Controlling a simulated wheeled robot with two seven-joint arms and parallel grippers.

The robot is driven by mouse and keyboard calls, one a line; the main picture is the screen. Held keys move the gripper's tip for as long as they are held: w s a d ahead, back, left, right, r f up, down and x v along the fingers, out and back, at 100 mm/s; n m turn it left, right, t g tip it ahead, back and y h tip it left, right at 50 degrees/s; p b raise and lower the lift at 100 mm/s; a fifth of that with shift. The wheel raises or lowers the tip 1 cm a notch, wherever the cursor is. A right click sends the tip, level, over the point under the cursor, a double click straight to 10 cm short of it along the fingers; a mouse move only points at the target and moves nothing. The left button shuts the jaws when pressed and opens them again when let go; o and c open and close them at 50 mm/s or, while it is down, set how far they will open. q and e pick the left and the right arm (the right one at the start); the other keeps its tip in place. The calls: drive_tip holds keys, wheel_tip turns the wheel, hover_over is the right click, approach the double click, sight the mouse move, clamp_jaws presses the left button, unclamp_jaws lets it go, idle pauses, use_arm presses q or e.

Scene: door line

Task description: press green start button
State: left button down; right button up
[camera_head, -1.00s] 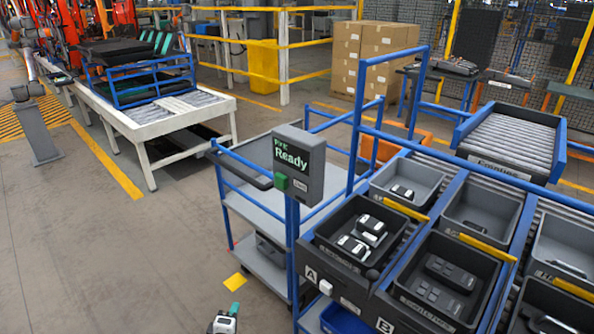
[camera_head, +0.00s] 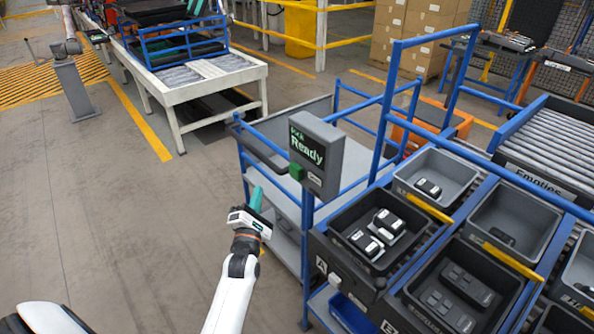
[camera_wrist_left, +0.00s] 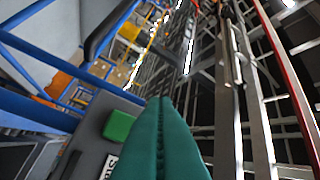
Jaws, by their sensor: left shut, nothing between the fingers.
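The green start button (camera_head: 296,172) sits on the lower left side of a grey display box that reads "Ready" (camera_head: 318,152), mounted on a blue post. In the left wrist view the green button (camera_wrist_left: 118,126) is just left of my green fingers. My left gripper (camera_head: 257,197) is shut and empty, with its green fingertips pointing up, left of and a little below the button in the head view. In the left wrist view its closed fingers (camera_wrist_left: 160,130) show apart from the button. My right gripper is not in view.
A blue-framed cart (camera_head: 262,160) with grey shelves stands behind the display. A rack of dark bins (camera_head: 345,215) holding devices is to the right. A white-framed conveyor (camera_head: 200,85) stands at the back left. The floor on the left is clear.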

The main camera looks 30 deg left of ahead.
sight(296, 172)
use_arm(q)
drive_tip(key=w+d+b, duration=0.3)
drive_tip(key=w+b, duration=0.1)
drive_tip(key=w, duration=0.4)
drive_tip(key=shift+d, duration=0.2)
drive_tip(key=shift+w, duration=0.1)
idle(1.8)
drive_tip(key=shift+w, duration=0.1)
drive_tip(key=shift+w+d, duration=0.2)
drive_tip(key=shift+w, duration=0.1)
